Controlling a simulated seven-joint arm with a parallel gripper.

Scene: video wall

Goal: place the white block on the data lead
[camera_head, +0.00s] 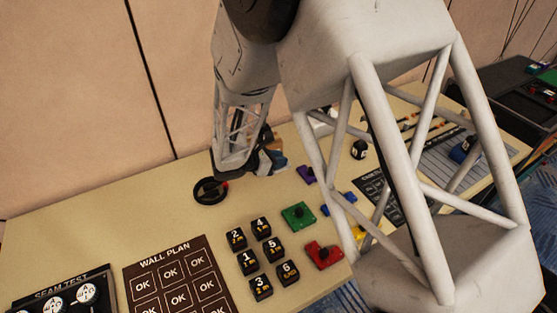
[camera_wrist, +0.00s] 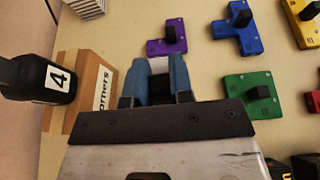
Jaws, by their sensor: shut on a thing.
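My gripper (camera_wrist: 161,72) has blue fingers and is shut on a small whitish piece, the white block (camera_wrist: 160,64). Only part of the block shows between the fingers in the wrist view. In the head view, my gripper (camera_head: 268,163) is over the back of the table and the block cannot be made out. A black coiled ring with a red end (camera_head: 209,197), which looks like the data lead, lies on the table left of my gripper and apart from it. The ring does not show in the wrist view.
A cardboard box (camera_wrist: 90,88) and a black object marked 4 (camera_wrist: 40,80) are close left of the fingers. Purple (camera_wrist: 167,40), blue (camera_wrist: 236,36) and green (camera_wrist: 252,92) pieces lie nearby. Black number blocks (camera_head: 261,228) and a wall plan board (camera_head: 170,240) are in front.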

